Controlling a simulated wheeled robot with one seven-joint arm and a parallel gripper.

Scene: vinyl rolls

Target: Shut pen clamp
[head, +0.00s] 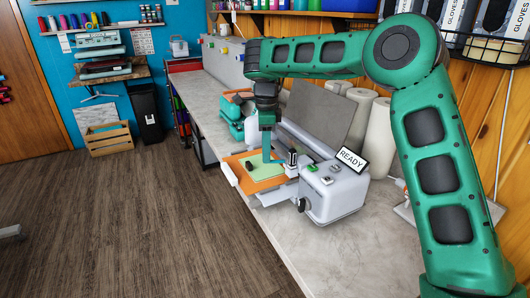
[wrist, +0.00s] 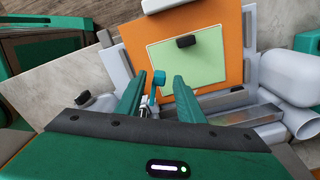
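A small blue knob-like part (wrist: 158,77), which I take to be on the pen clamp, shows in the wrist view just beyond my fingertips. A small metal piece (wrist: 146,112) shows below it, partly hidden by the left finger. My gripper (wrist: 162,82) is open, its fingers apart on either side of the blue part, with no clear contact. Whether the clamp is open or shut cannot be told.
An orange mat (wrist: 233,22) with a light green sheet (wrist: 205,62) lies in the machine; a dark block (wrist: 186,41) sits on the sheet. A READY sign (head: 351,159) stands on the machine. White rolls (head: 378,137) stand behind. The near counter (head: 345,240) is clear.

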